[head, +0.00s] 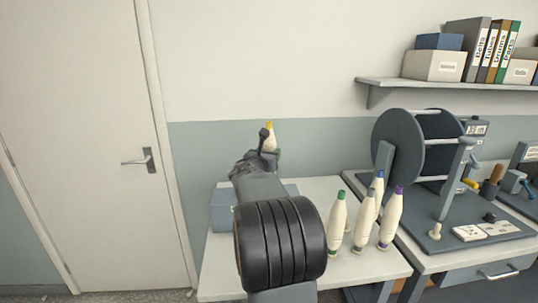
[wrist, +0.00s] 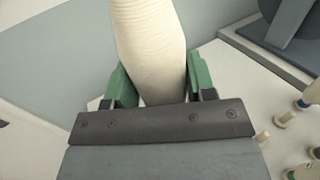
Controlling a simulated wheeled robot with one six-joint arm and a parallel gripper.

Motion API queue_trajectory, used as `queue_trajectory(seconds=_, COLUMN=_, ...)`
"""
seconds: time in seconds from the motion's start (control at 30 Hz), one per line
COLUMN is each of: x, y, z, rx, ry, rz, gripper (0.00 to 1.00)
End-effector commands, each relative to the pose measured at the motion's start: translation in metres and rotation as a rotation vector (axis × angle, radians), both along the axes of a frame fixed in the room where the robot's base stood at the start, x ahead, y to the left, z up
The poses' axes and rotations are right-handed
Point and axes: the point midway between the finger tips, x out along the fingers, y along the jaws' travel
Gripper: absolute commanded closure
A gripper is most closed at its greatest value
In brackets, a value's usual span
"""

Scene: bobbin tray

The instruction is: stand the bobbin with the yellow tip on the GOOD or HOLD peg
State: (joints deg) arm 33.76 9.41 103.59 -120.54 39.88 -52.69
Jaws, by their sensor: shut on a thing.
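The bobbin with the yellow tip (head: 271,138) is cream-coloured and upright in the head view, above the back of the white table. My gripper (head: 264,146) is shut on it, and my arm hides the bobbin's lower part. In the wrist view the pale bobbin (wrist: 150,45) sits between the two green finger pads of my gripper (wrist: 150,92), and its tip is out of the picture. The GOOD and HOLD labels cannot be read in either view. In the wrist view a short pale peg (wrist: 263,137) stands at the lower right.
Bobbins with green (head: 337,222), grey (head: 364,222), blue (head: 377,190) and purple (head: 390,218) tips stand close together right of my arm. A blue-grey box (head: 222,212) is partly hidden behind my arm. A dark winding machine (head: 400,150) stands on the bench at right.

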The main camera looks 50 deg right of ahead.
Motion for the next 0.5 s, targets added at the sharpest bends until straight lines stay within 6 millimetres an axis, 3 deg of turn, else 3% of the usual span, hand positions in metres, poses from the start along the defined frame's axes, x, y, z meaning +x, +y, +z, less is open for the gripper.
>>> queue_trajectory(seconds=0.5, x=0.0, y=0.0, z=-0.016, rx=-0.001, ry=0.0, rz=0.0, gripper=0.8)
